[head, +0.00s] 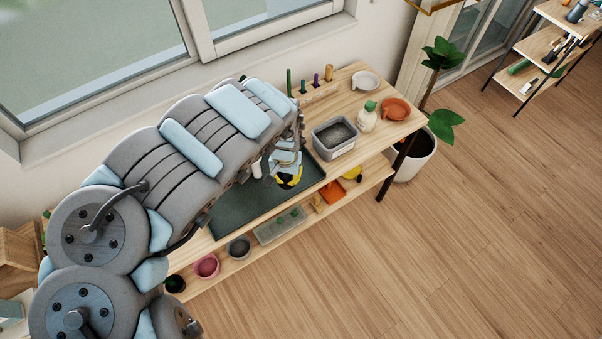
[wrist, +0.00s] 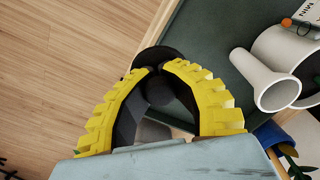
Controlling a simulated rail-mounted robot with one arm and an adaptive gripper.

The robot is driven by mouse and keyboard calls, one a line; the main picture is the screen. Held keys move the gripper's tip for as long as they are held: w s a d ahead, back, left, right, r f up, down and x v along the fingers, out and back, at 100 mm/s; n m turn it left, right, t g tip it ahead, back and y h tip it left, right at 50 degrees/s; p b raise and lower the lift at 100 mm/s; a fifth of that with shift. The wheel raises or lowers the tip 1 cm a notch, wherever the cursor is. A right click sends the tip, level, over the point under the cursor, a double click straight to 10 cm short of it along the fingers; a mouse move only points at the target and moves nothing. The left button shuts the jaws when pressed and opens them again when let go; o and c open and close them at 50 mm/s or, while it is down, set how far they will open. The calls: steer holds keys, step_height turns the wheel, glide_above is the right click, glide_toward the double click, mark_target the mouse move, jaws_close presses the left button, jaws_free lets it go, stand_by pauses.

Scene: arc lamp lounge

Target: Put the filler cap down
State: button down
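My gripper (wrist: 161,70) has yellow ribbed fingers that curve together at their tips. They are shut on a dark round filler cap (wrist: 157,54), whose rim shows just beyond the tips. In the head view my gripper (head: 289,179) is over the dark green mat (head: 240,205) on the wooden bench, near its front edge; the cap cannot be made out there. In the wrist view the mat (wrist: 212,45) shows beyond and right of the cap. A white watering can (wrist: 284,52) with a flared spout is right of my fingers. Whether the cap touches the mat is unclear.
A grey bin (head: 335,137), a cream bottle (head: 366,118), a terracotta saucer (head: 396,109) and a pale dish (head: 365,81) stand right of the mat. The lower shelf holds a pink pot (head: 206,266), a grey pot (head: 239,247) and a clear tray (head: 281,226). The mat's front left is bare.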

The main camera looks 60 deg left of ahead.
steer(key=w+a+f+b, duration=0.1)
steer(key=b, duration=0.2)
steer(key=shift+w+a+f, duration=0.25)
steer(key=shift+w+f, duration=0.05)
steer(key=w+a+f+b, duration=0.4)
steer(key=b, duration=0.4)
steer(key=shift+w, duration=0.15)
steer(key=shift+w+a, duration=0.25)
steer(key=shift+w+f, duration=0.2)
steer(key=shift+f, duration=0.15)
steer(key=shift+w+a+f+b, duration=0.65)
steer(key=shift+a+f, duration=0.1)
steer(key=shift+f, duration=0.15)
steer(key=shift+w+a+f, duration=0.1)
steer(key=shift+a+f, duration=0.2)
steer(key=shift+f, duration=0.4)
steer(key=shift+f+b, duration=0.55)
steer(key=shift+f, duration=0.6)
steer(key=shift+f, duration=0.15)
steer(key=c, duration=1.1)
jaws_free()
steer(key=shift+c, duration=0.2)
